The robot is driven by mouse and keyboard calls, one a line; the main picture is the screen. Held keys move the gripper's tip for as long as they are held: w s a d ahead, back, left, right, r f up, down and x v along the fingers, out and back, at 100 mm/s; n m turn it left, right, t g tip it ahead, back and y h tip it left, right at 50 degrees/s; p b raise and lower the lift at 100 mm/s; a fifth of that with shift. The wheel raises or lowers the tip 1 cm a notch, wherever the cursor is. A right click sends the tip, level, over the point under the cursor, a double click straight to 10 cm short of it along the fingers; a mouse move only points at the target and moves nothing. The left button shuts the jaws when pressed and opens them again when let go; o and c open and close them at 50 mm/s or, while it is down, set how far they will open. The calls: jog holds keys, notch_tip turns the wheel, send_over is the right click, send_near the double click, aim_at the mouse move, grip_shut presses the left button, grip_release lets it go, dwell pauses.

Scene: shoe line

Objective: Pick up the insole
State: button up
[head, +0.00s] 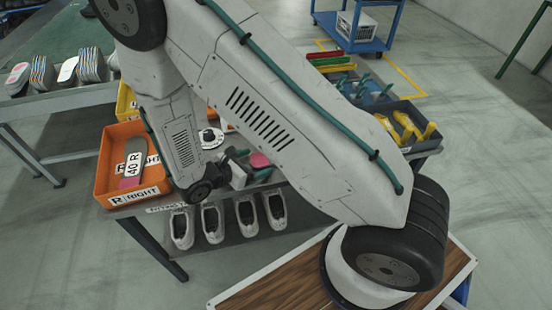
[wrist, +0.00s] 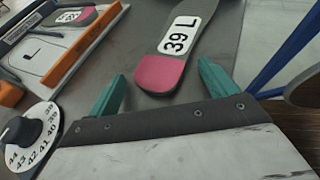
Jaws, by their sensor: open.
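A grey insole (wrist: 190,38) with a pink heel and a white "39 L" label lies on the grey bench top in the wrist view. Its far end is cut off by the top edge of the picture. My gripper (wrist: 163,83) is open, with one teal finger on each side of the line to the pink heel. The heel end shows just beyond and between the fingertips, and nothing is held. In the head view my arm hides much of the bench. A pink patch (head: 259,160) shows beside the gripper there; I cannot tell which insole it is.
Another pink-heeled insole (wrist: 76,17) lies at an orange-edged fixture marked L (wrist: 50,50). A size dial (wrist: 32,137) is at lower left. An orange RIGHT bin (head: 108,165) holds a 40 R insole (head: 134,163). White shoes (head: 212,222) stand on the shelf below.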

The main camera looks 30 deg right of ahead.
jog(key=c, duration=1)
jog(key=shift+c, duration=0.3)
jog(key=shift+r, duration=0.15)
